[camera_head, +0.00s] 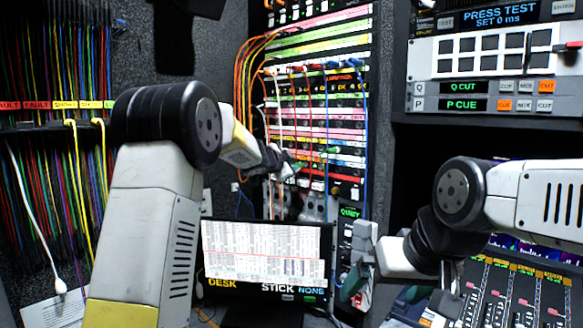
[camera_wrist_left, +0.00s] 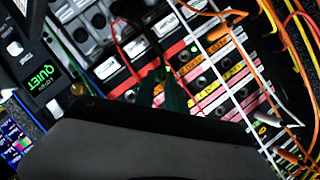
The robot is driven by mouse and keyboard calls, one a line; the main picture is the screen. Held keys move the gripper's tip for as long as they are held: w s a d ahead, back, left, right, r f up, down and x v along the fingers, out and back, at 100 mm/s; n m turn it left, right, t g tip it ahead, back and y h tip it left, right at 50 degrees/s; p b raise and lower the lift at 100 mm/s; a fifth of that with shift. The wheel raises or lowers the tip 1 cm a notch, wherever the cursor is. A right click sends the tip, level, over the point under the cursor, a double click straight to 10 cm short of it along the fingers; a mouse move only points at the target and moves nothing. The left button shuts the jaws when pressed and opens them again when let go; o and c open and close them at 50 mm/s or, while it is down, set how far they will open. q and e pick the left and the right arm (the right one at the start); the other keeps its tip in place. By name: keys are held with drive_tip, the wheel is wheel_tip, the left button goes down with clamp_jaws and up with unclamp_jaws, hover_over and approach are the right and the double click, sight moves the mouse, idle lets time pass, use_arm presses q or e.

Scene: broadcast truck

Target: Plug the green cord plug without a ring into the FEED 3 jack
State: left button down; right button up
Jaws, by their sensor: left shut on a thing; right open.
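My left gripper (camera_head: 296,166) is at the patch bay in the head view, its fingertips close to the rows of jacks. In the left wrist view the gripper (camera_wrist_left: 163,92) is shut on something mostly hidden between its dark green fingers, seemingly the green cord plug. A thin green cord (camera_wrist_left: 70,48) runs to the left of it there. I cannot tell whether this plug has a ring, or whether it touches a jack. The FEED 3 label is not readable, so I cannot pick out that jack. My right gripper (camera_head: 362,268) is open and empty, low beside the monitor.
The patch bay (camera_head: 335,130) has orange, red, white and blue cords plugged in and hanging across it. A monitor (camera_head: 265,255) stands below. A QUIET panel (camera_head: 350,212) is right of it. Many hanging cords (camera_head: 60,60) fill the left wall. A mixing desk (camera_head: 520,295) is lower right.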

use_arm(q)
drive_tip(key=shift+w+d, duration=0.5)
drive_tip(key=shift+w, duration=0.1)
drive_tip(key=c, duration=1.3)
unclamp_jaws()
drive_tip(key=v, duration=0.7)
drive_tip(key=shift+s+a, duration=0.2)
drive_tip(key=shift+s, duration=0.2)
